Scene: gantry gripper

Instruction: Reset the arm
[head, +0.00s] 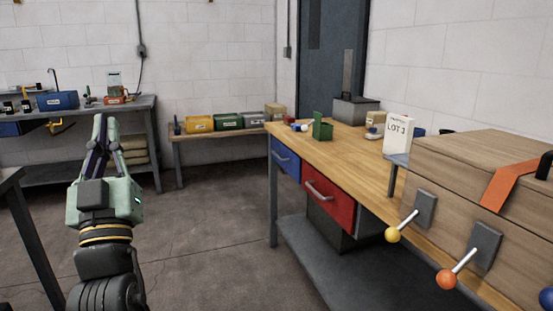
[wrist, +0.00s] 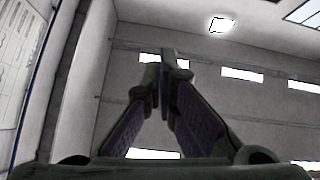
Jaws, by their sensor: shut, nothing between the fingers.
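My gripper (head: 101,122) stands upright at the left of the head view, pointing up, with its fingers closed together at the tips. It is apart from the benches and holds nothing. In the wrist view my gripper (wrist: 167,60) shows both fingers meeting at the top, against the upper wall and ceiling.
A wooden workbench (head: 345,147) with a blue drawer (head: 286,160) and a red drawer (head: 328,196) stands at the right. A wooden case (head: 480,160) with ball-ended levers is nearest. A low bench (head: 222,134) with bins is behind. The middle floor (head: 215,220) is clear.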

